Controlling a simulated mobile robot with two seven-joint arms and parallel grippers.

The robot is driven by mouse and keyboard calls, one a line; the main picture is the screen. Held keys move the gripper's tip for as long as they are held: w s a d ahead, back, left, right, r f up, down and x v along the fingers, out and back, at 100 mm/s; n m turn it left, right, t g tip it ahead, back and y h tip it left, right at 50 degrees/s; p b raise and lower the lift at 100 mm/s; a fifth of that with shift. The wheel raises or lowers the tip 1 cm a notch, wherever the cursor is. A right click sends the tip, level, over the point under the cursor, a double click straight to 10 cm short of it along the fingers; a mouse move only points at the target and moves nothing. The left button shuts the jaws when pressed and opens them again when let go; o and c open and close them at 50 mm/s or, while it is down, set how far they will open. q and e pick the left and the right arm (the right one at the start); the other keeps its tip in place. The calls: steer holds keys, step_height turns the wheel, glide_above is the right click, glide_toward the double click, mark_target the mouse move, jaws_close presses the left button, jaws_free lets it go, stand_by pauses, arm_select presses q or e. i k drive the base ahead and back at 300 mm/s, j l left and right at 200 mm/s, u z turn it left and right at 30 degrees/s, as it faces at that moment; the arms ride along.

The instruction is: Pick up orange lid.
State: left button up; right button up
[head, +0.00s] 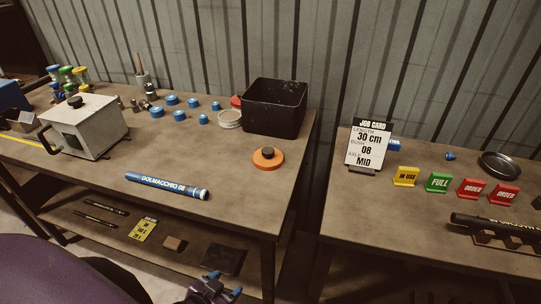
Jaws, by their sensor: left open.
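The orange lid (268,159) is a round disc with a dark knob on top. It lies flat on the left workbench (225,215), near its right end and in front of the black bin. My left gripper (225,284) shows at the bottom edge of the head view, with blue fingertips. It is open, with nothing seen between its fingers. It is in front of the bench, well short of the lid and apart from it. My right gripper is not in view.
A black bin (274,108) stands behind the lid. A blue tube (165,186) lies to its left near the front edge. A grey box machine (85,127) stands farther left. A gap separates this bench from the right one, which holds a job card (368,145).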

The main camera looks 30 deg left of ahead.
mark_target(268, 158)
steer(key=j+u, duration=0.2)
steer(key=u, duration=0.2)
steer(key=j+u, duration=0.45)
steer(key=u, duration=0.3)
steer(key=j+u, duration=0.2)
steer(key=u, duration=0.15)
